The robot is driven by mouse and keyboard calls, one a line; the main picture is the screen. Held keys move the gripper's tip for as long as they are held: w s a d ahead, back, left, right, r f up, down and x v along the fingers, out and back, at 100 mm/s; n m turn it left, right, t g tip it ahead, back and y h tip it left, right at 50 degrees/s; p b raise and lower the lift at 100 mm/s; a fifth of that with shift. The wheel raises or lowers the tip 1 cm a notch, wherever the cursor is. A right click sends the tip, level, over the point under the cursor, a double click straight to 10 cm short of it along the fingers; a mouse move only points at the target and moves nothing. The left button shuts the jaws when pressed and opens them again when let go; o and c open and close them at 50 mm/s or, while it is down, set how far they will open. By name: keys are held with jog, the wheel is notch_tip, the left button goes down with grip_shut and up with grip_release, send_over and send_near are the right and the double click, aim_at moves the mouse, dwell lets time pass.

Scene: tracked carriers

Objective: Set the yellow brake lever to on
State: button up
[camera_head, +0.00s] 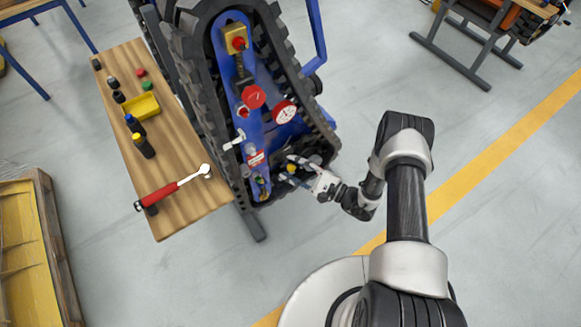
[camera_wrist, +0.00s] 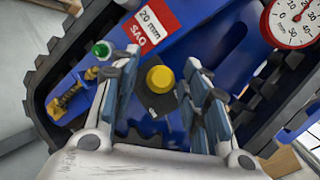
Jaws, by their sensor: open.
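The yellow brake lever's round knob (camera_wrist: 160,79) shows in the wrist view, on a dark plate (camera_wrist: 158,104) against the blue side of the tracked carrier. It also shows as a small yellow spot in the head view (camera_head: 292,168). My gripper (camera_wrist: 166,84) is open, with one finger left of the yellow knob and one right of it. I see no clear contact between the fingers and the knob. In the head view my gripper (camera_head: 297,166) is at the lower end of the carrier (camera_head: 268,128). The lever's arm and any on or off marking cannot be made out.
A green knob (camera_wrist: 102,50) and a brass spring bolt (camera_wrist: 75,92) sit left of my fingers. A white dial (camera_wrist: 292,22) is at upper right. Black track surrounds the blue panel. A wooden bench (camera_head: 185,205) with a red-handled wrench (camera_head: 172,188) stands left of the carrier.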

jog(key=shift+w+a, duration=0.3)
jog(key=shift+a, duration=0.2)
jog(key=shift+c, duration=0.6)
grip_shut()
